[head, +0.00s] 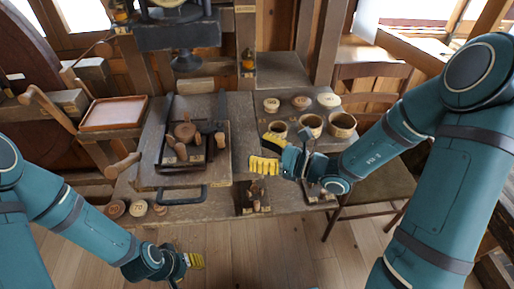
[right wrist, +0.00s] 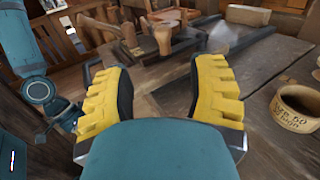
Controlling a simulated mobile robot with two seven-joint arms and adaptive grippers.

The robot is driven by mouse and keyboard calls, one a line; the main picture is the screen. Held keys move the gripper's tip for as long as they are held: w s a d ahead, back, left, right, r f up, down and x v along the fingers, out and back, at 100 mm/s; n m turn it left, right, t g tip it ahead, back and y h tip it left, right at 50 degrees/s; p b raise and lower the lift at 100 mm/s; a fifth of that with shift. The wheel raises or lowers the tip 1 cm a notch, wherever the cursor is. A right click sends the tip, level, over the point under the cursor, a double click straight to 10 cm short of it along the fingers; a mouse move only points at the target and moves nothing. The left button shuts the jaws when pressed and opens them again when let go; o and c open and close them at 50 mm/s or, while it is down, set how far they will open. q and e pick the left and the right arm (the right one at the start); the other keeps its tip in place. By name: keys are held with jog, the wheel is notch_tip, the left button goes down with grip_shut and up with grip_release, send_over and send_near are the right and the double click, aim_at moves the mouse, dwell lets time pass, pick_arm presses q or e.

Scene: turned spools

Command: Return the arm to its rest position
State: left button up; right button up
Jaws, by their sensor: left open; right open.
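My right arm (head: 390,130) reaches in from the right. Its gripper (head: 264,152) is open and empty above the workbench, just left of the small round pots. In the right wrist view its two yellow fingers (right wrist: 160,92) stand apart with nothing between them. My left gripper (head: 194,261) is low at the front left, over the floor and below the bench's front edge. It is open, and I see nothing in it. Part of it is hidden by its own wrist.
Three round pots, one a lettered pot (right wrist: 298,108), stand close to the right gripper. Lids (head: 301,103) lie behind them. A tray of turned wooden pieces (head: 185,133) is on the bench's left. A chair (head: 372,78) stands at right. The floor (head: 310,245) in front is clear.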

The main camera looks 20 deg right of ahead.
jog(key=s+a+f+n+g+h, duration=0.2)
jog(key=s+a+f+n+g, duration=0.1)
jog(key=s+f+n+g, duration=0.45)
jog(key=s+a+f+n+g+h, duration=0.3)
jog(key=s+f+n+g, duration=0.25)
jog(key=s+f, duration=0.4)
jog(key=w+f+n+t+h, duration=0.3)
jog(key=f+n+h, duration=0.1)
jog(key=f+n, duration=0.5)
jog(key=shift+w+d+f+n+h, duration=0.35)
jog(key=shift+w+d+n+h, duration=0.1)
jog(key=shift+n, duration=0.75)
